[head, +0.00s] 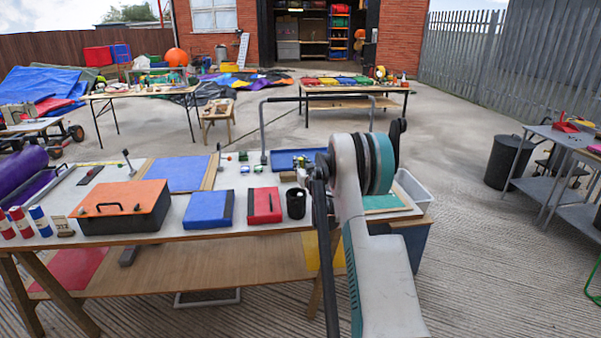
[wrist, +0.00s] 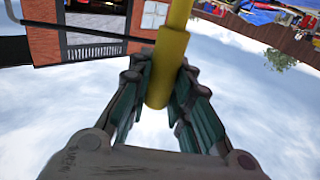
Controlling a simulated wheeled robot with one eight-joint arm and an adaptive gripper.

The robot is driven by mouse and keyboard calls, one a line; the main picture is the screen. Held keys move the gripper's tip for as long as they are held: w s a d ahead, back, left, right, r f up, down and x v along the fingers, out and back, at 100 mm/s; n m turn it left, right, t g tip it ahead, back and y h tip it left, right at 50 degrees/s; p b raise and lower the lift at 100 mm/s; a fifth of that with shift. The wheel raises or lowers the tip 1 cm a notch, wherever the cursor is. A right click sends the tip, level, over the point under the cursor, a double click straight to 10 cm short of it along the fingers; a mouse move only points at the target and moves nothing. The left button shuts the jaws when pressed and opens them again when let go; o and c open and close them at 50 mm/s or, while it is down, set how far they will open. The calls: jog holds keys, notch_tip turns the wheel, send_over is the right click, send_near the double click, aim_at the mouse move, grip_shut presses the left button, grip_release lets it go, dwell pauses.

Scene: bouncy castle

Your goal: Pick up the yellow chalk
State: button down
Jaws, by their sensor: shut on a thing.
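The yellow chalk (wrist: 172,52) is a thick yellow cylinder in the wrist view. It stands between the two fingers of my gripper (wrist: 162,80), which is shut on it. Its rounded end points towards the palm and its other end runs out of the top of the picture. Sky is behind the fingers, and the building and fence appear upside down. In the head view my arm rises in front of the workbench (head: 280,226), and I cannot make out the fingers or the chalk there.
On the workbench are an orange-lidded box (head: 122,195), a blue case (head: 208,210), a red case (head: 264,206), a black cup (head: 296,203) and a blue tray (head: 285,160). A clear bin (head: 413,188) is at its right end. Open paving (head: 460,210) lies to the right.

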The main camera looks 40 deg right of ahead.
notch_tip(320, 180, up, 14)
jog(key=p, duration=0.3)
jog(key=shift+f, duration=0.1)
